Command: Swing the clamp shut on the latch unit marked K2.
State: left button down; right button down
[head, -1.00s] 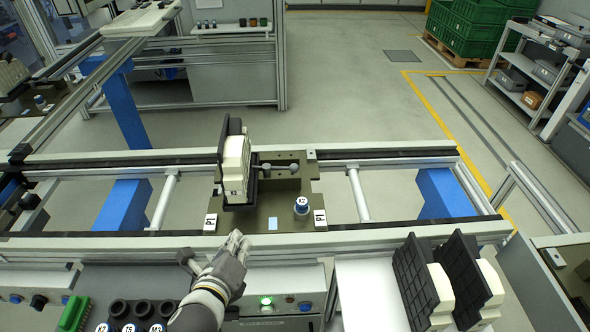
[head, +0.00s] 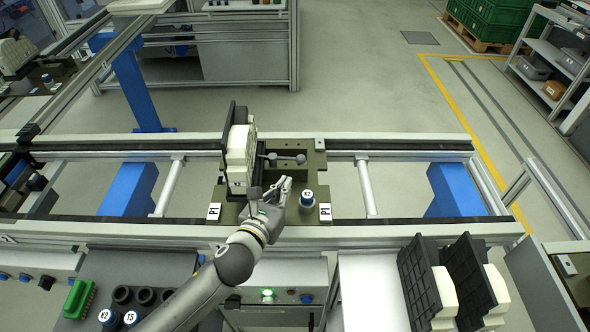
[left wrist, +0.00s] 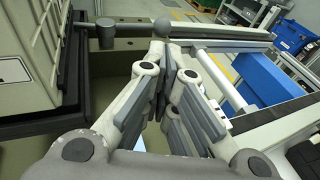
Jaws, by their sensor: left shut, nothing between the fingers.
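In the left wrist view the ball (left wrist: 166,27) shows just beyond my fingertips. A round cap marked K2 (head: 306,198) stands on the pallet's front right. My left gripper (head: 284,184) is shut and empty over the pallet, in front of the lever and apart from it. It also shows in the left wrist view (left wrist: 168,52). My right gripper is not in view.
The pallet sits on a rail conveyor, with its front rail (head: 420,233) below my left arm. Black-and-cream parts (head: 432,290) stand at front right. A tray at front left holds round caps and a green brush-like part (head: 79,298).

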pick_arm(q)
jog(key=shift+p+x, duration=0.6)
jog(key=shift+x, duration=3.1)
jog(key=shift+w, duration=0.1)
jog(key=shift+w+d+f+n+y+b, duration=0.1)
jog(key=shift+w+d+n+y+b, duration=0.1)
jog(key=shift+n+y+b, duration=0.3)
jog(key=shift+w+t+y, duration=0.1)
jog(key=shift+t+y, duration=0.2)
